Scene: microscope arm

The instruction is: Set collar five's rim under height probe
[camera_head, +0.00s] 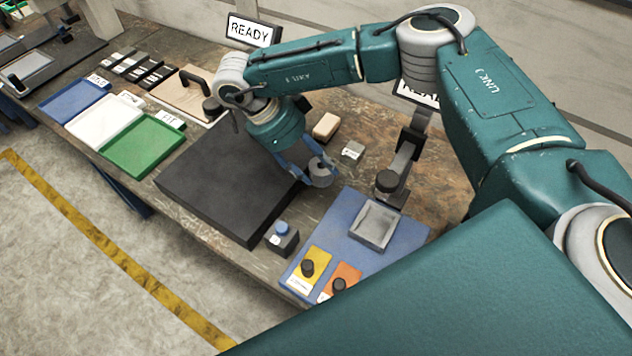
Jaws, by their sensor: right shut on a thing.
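My right gripper (318,176) reaches in from the right and points down over the bench, just past the right edge of a dark slab. Its blue fingers are shut on a small grey round collar (319,166). No number on the collar can be read, and its underside is hidden by the fingers. A dark upright stand (405,160) with a round black part (388,181) low at its front stands to the right of the collar, apart from it. I cannot tell for sure whether this is the height probe. My left gripper is not in view.
The dark slab (215,185) lies left of the gripper. A blue mat (400,245) bears a grey square tray (374,225) and yellow and orange plates. A small blue-topped block (282,238), a tan block (326,126) and blue, white and green trays (145,145) lie around.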

